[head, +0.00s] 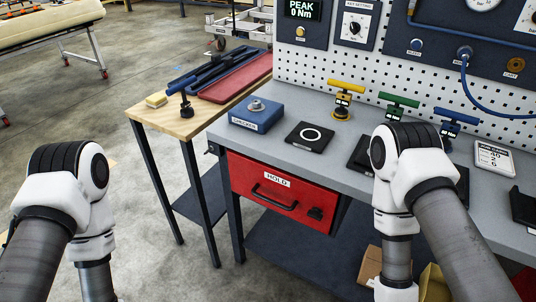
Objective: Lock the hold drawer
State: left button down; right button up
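The red hold drawer (245,185) is under the left part of the grey workbench and carries a white HOLD label (277,180). Its front looks closed or nearly so; I cannot tell whether it is fully flush. A dark bar handle (274,198) is on its front, and a small black lock or knob (316,214) is at its lower right. I cannot tell whether it is locked. My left arm is at the lower left and my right arm stands right of the drawer. Both grippers are below the picture's edge.
The grey bench top (345,175) holds a blue checker block (256,115), a black ringed pad (310,137), and yellow (342,112), green and blue T-handled tools. A wooden side table (178,122) stands left. Cardboard boxes (371,264) sit below.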

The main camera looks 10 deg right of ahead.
aim_at(316, 213)
jog(key=z, duration=1.65)
jog(key=k+l, duration=0.15)
jog(key=k, duration=0.35)
